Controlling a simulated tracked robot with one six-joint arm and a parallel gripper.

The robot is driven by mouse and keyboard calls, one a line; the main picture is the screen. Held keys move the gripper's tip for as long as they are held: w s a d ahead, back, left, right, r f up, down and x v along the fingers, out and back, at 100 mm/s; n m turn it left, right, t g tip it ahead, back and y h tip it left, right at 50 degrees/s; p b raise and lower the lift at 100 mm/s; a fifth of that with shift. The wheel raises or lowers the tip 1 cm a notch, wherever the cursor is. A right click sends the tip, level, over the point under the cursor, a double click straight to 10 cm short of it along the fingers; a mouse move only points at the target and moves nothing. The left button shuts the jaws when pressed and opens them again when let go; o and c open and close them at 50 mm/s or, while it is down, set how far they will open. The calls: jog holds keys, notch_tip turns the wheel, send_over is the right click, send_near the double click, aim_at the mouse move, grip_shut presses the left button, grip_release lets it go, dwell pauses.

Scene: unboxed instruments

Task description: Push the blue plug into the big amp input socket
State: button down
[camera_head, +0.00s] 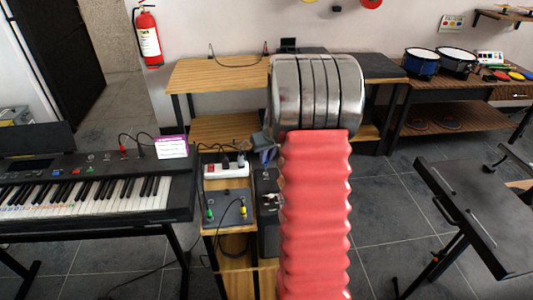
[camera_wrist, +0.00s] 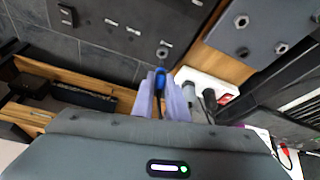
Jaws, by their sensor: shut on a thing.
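In the wrist view, my gripper (camera_wrist: 162,92) is shut on the blue plug (camera_wrist: 161,79), between its pale lilac fingers. The plug's front end points toward the edge of a dark panel, which appears to be the big amp (camera_wrist: 150,15). Small sockets and light labels sit on that panel; one (camera_wrist: 164,44) is just beyond the plug. I cannot tell whether the plug touches it. In the head view, my gripper (camera_head: 268,155) is partly hidden behind my red arm, above the dark amp (camera_head: 268,205). The plug is not clear there.
A white power strip (camera_wrist: 195,76) with plugs lies close right of my fingers. A grey panel with metal sockets (camera_wrist: 240,50) is beyond it. In the head view, a box with green and yellow plugs (camera_head: 228,207) stands left of the amp, and a keyboard (camera_head: 90,190) stands further left.

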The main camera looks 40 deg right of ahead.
jog(key=shift+f, duration=1.4)
jog(key=shift+s+f, duration=0.1)
jog(key=shift+f, duration=1)
dwell(1.8)
jog(key=c, duration=1.7)
grip_release()
jog(key=shift+o, duration=0.2)
jog(key=v, duration=1.3)
jog(key=shift+s+r, duration=0.2)
jog(key=shift+r, duration=0.15)
